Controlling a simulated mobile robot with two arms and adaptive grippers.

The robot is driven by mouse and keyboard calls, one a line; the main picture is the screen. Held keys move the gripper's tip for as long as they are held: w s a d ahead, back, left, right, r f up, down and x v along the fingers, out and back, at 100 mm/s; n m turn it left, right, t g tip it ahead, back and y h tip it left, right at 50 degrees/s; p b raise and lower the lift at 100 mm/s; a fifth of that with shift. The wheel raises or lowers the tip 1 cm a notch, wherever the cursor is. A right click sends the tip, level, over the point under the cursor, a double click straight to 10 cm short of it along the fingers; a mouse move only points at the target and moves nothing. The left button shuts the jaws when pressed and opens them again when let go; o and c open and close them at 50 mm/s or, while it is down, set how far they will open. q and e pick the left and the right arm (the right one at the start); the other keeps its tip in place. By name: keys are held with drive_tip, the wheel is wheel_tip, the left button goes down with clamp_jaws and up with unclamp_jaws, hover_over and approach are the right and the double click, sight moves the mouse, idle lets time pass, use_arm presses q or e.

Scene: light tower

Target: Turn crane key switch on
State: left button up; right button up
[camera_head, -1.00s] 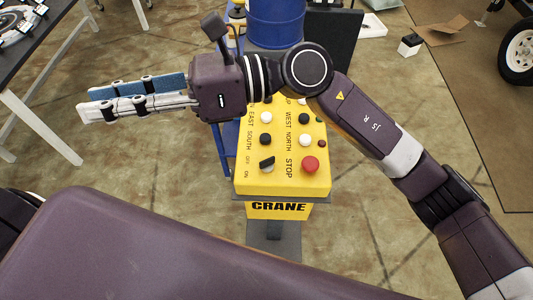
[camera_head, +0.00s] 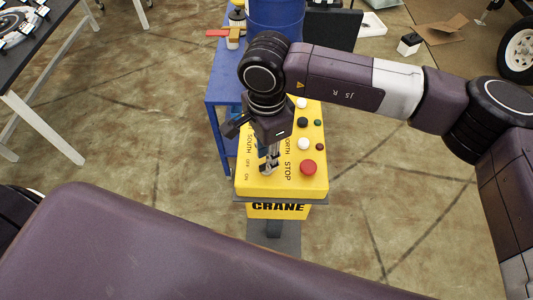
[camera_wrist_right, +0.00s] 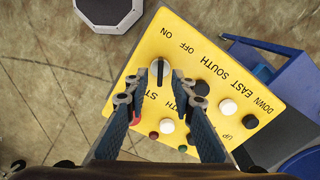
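The yellow crane control box (camera_head: 300,184) stands on its pedestal with the CRANE label facing me. In the right wrist view, the black key switch (camera_wrist_right: 156,71) sits on the yellow panel (camera_wrist_right: 190,40) near the OFF and ON labels. My right gripper (camera_head: 268,172) points down over the switch and hides it in the head view. In the right wrist view, the fingertips of my right gripper (camera_wrist_right: 160,76) are apart, one on each side of the switch. I cannot tell whether they touch it. My left gripper is not in view.
The red STOP button (camera_head: 308,167) is right of my right gripper. White and black buttons (camera_head: 302,122) lie farther up the panel. A blue cart (camera_head: 222,92) and blue barrel (camera_head: 275,18) stand behind.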

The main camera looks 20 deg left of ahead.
drive_tip(key=shift+f, duration=1)
drive_tip(key=shift+c, duration=0.4)
clamp_jaws()
drive_tip(key=shift+a+f+b, duration=0.1)
drive_tip(key=shift+f+b, duration=0.05)
drive_tip(key=shift+b, duration=0.3)
drive_tip(key=m+b, duration=0.9)
drive_tip(key=b, duration=0.5)
drive_tip(key=shift+f, duration=0.1)
drive_tip(key=shift+r+m+b, duration=0.25)
drive_tip(key=shift+m+b, duration=1.25)
drive_tip(key=shift+b, duration=0.2)
